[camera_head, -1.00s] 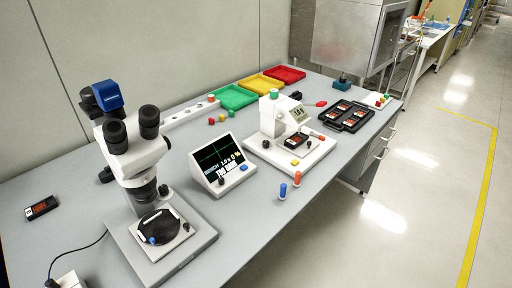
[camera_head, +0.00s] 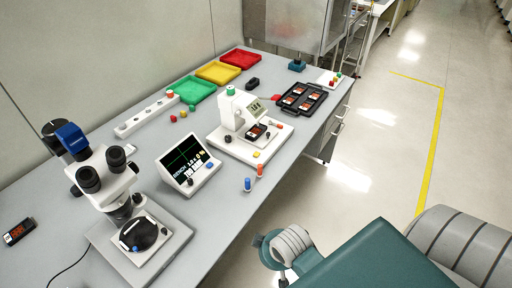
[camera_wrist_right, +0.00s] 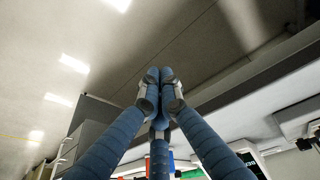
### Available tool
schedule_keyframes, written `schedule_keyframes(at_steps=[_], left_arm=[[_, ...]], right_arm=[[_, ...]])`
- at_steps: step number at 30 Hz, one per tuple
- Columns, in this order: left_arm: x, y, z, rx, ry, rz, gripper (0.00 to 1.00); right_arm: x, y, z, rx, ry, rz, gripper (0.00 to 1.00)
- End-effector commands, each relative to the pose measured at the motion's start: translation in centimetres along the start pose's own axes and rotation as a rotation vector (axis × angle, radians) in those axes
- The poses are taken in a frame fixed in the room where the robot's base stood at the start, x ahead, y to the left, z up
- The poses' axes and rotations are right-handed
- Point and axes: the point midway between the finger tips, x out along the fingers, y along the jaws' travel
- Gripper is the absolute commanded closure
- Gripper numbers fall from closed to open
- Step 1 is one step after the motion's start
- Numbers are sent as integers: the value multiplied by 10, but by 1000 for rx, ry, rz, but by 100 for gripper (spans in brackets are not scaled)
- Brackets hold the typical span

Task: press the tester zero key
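The white tester (camera_head: 239,110) stands mid-bench in the head view, with a small lit display (camera_head: 254,107) and a green knob (camera_head: 230,90) on top. A black and orange module (camera_head: 257,132) sits on its base. A yellow key (camera_head: 256,154) is on the base's front edge; I cannot read which key is the zero key. My right gripper (camera_wrist_right: 160,80) shows in the right wrist view with its blue fingers drawn together at the tips, nothing seen between them. It is not visible in the head view, where part of my right arm shows at bottom right. My left gripper is not in view.
Green, yellow and red bins (camera_head: 241,59) line the back.

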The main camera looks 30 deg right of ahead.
Motion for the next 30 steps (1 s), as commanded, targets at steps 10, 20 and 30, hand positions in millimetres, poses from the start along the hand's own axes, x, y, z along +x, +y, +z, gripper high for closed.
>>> schedule_keyframes(at_steps=[10, 20, 30], left_arm=[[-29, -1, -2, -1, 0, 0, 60], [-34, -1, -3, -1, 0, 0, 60], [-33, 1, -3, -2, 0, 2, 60]], right_arm=[[-61, 110, -126, 235, 156, 104, 100], [-58, 215, -247, 611, 324, 49, 100], [-49, 226, -344, 873, 435, -155, 100]])
